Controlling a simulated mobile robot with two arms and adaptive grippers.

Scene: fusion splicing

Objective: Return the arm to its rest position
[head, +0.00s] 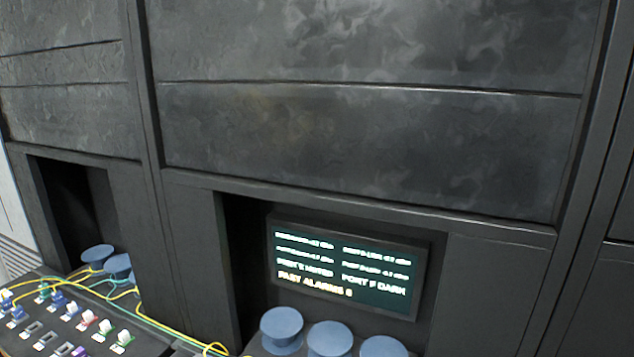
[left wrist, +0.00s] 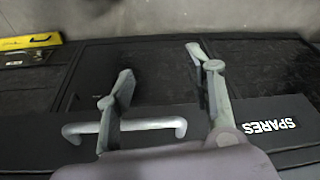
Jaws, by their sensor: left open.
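My left gripper (left wrist: 160,75) shows in the left wrist view. Its two grey fingers are spread apart and nothing is between them. Behind the fingers are a dark panel or case and a grey bar handle (left wrist: 85,130). A label reading SPARES (left wrist: 270,126) appears upside down at the right; I cannot tell whether the fingers touch anything. Neither gripper shows in the head view, and my right gripper is in no frame.
In the head view, a lit screen (head: 345,268) sits in a dark cabinet recess above blue spools (head: 330,338). A connector panel (head: 60,325) with yellow and green cables is at lower left. A yellow item (left wrist: 30,41) lies at upper left in the wrist view.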

